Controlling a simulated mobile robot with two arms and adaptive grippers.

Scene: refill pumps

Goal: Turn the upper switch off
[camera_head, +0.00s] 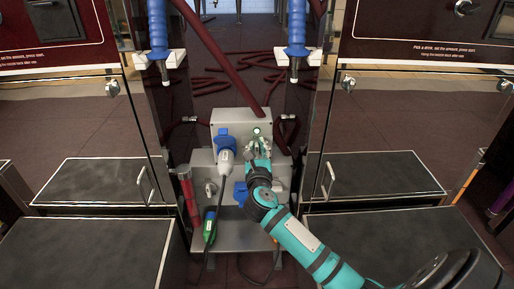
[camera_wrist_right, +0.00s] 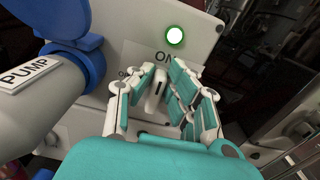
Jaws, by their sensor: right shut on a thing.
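The upper switch (camera_wrist_right: 155,92) is a pale rotary handle with a dark line on the upper grey box (camera_head: 229,116). In the right wrist view its line points up, roughly towards the "ON" label. A round lamp (camera_wrist_right: 174,36) above it glows with a green rim; it also shows in the head view (camera_head: 257,131). My right gripper (camera_head: 257,147), teal and white, is at the box with its fingers on both sides of the switch, shut on it. The fingers hide part of the handle and the label at its left. My left gripper is not in view.
A blue socket with a grey plug labelled "PUMP" (camera_wrist_right: 32,75) sits close left of my right gripper. A lower grey box (camera_head: 239,232) with knobs is below. Blue-handled nozzles (camera_head: 158,30) hang on both sides.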

